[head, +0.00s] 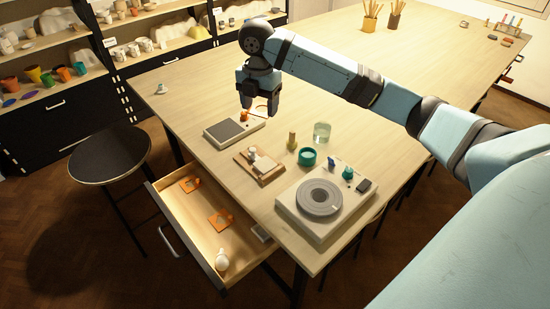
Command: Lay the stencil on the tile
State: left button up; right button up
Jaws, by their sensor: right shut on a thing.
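My right gripper (258,108) hangs over the table, fingers down, shut on a small orange piece (245,115) that shows only in part. Its colour matches two flat orange stencils (190,184) and (220,219) lying apart in the open drawer. The gripper is just behind a pale flat device with a dark square top (228,131). In front of it is a brown board (247,172) with small white pieces on it. I cannot tell for sure which flat piece is the tile. My left gripper is not in view.
A turntable (320,197) stands at the table's near corner. A green ring-shaped pot (307,156), a glass (322,132) and a small bottle (291,141) stand behind it. The open drawer (180,238) juts out left, near a black stool (109,154). The table's middle is clear.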

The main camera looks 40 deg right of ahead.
aim_at(263, 167)
notch_tip(263, 167, down, 20)
jog(key=shift+r+p, duration=0.1)
jog(key=shift+p, duration=0.6)
jog(key=o, duration=0.9)
notch_tip(263, 167, up, 12)
jog(key=shift+r+b, duration=0.1)
jog(key=shift+b, duration=0.3)
jog(key=shift+s, duration=0.15)
